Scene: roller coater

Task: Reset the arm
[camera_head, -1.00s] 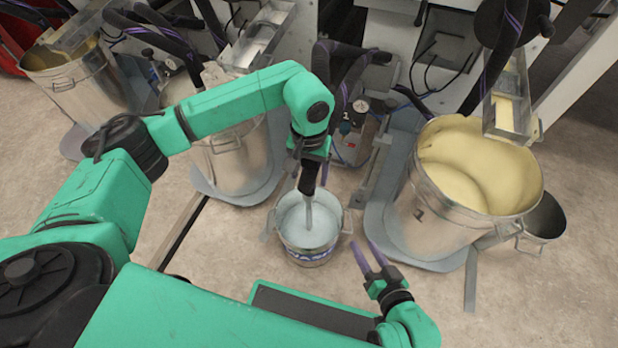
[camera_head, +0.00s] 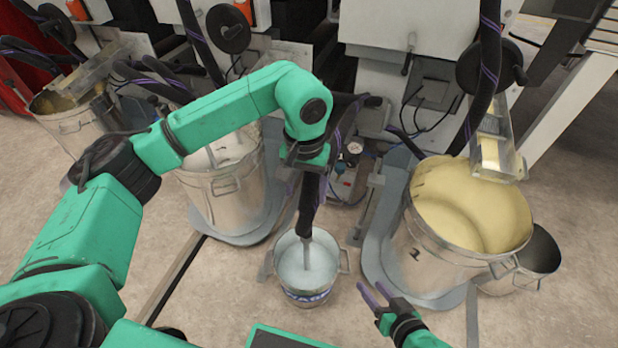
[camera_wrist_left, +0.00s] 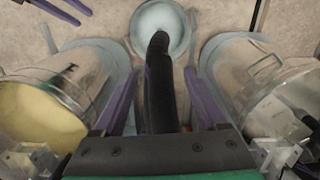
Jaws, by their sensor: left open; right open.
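My left gripper (camera_head: 310,190) is above a small metal bucket (camera_head: 297,292) of pale liquid. Its purple fingers are apart, one on each side of a black hose (camera_head: 308,212), as the left wrist view shows (camera_wrist_left: 160,88). The hose hangs down and its grey nozzle (camera_head: 306,252) reaches into the bucket. My right gripper (camera_head: 370,293) is open and empty, low in the head view, right of the bucket. Its fingers also show at the top left of the left wrist view (camera_wrist_left: 68,10).
A large drum of yellow paint (camera_head: 440,250) stands right of the bucket, with a small empty pail (camera_head: 540,250) beside it. Another large drum (camera_head: 228,195) stands left. Coater machinery (camera_head: 400,60) lines the back. Floor around the bucket's front is clear.

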